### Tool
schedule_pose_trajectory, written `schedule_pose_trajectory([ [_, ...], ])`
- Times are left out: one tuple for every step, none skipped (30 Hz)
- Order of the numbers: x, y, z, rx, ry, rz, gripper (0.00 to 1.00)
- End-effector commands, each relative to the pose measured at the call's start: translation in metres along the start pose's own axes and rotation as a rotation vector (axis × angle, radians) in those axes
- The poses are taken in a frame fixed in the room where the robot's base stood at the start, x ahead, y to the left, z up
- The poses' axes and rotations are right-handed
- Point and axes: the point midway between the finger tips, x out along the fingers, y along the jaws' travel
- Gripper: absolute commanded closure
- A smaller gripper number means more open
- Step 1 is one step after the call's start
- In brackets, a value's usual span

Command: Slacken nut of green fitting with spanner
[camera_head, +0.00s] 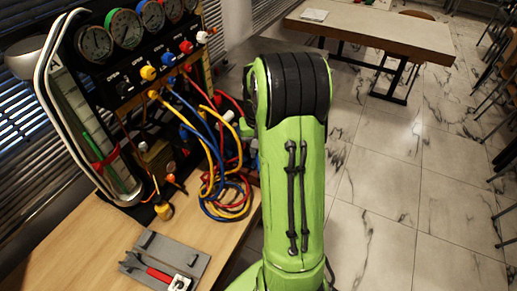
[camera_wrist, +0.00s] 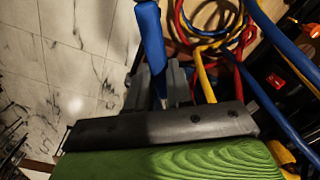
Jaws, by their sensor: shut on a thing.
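In the wrist view, my gripper (camera_wrist: 160,88) has its grey jaws closed on a blue-handled tool (camera_wrist: 150,35). A thin metal part shows below the blue handle, between the jaws. Its working end is hidden, so I cannot confirm that it is the spanner. In the head view my green arm hides the gripper and this tool. The gauge rig (camera_head: 112,68) stands at the left, with a row of coloured knobs or fittings below its gauges. One gauge has a green rim (camera_head: 124,27). I cannot make out the green fitting or its nut in either view.
A grey tray (camera_head: 190,252) with a red-handled tool (camera_head: 158,274) lies on the wooden bench (camera_head: 90,240). Tangled yellow, blue and red hoses (camera_head: 228,200) hang beside the rig, close to my arm.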

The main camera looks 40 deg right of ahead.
Motion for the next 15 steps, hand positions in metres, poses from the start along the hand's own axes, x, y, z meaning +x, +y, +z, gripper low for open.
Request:
schedule_pose_trajectory([
  [-0.0008,-0.0001,-0.0013,0.0,0.001,0.0,1.0],
  [-0.0009,0.0,-0.002,0.0,0.001,0.0,1.0],
  [-0.001,-0.0001,-0.0028,0.0,0.001,0.0,1.0],
  [-0.0011,-0.0001,-0.0035,0.0,0.002,0.0,1.0],
  [-0.0011,-0.0001,-0.0041,0.0,0.002,0.0,1.0],
  [-0.0011,-0.0001,-0.0049,0.0,0.002,0.0,1.0],
  [-0.0011,0.0,-0.0055,0.0,0.002,0.0,1.0],
  [-0.001,0.0,-0.006,0.0,0.002,0.0,1.0],
  [-0.0009,0.0,-0.0068,0.0,0.001,0.0,1.0],
  [-0.0008,0.0,-0.0073,0.0,0.001,0.0,1.0],
  [-0.0007,0.0,-0.0079,0.0,0.001,0.0,1.0],
  [-0.0007,0.0,-0.0087,0.0,0.001,0.0,1.0],
  [-0.0007,0.0,-0.0093,0.0,0.001,0.0,1.0],
  [-0.0007,0.0,-0.0099,0.0,0.001,0.0,1.0],
  [-0.0008,0.0,-0.0108,0.0,0.001,0.0,1.0],
])
